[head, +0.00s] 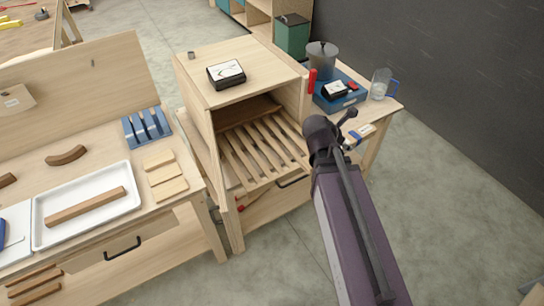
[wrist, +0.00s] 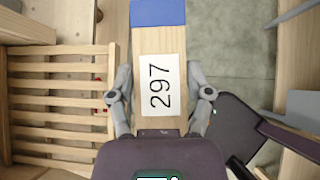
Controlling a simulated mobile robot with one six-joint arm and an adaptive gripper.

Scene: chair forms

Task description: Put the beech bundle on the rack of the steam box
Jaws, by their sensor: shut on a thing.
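The steam box (head: 205,137) stands open at the front, with a slatted wooden rack (head: 262,146) inside. The rack shows bare slats and also appears at the left of the wrist view (wrist: 58,85). My gripper (head: 335,130) is in front of the box's right side in the head view. In the wrist view its fingers (wrist: 160,98) are shut on the beech bundle (wrist: 160,50), a pale wooden piece with a blue end and a white label reading 297. The bundle lies to the right of the rack there. My gripper largely hides the hold in the head view.
A side bench at right carries a blue tray (head: 340,98), a metal pot (head: 321,60) and a glass jug (head: 381,83). The left bench holds a white tray (head: 88,234) with a brown strip, pale pieces (head: 165,175) and a blue slotted holder (head: 147,127).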

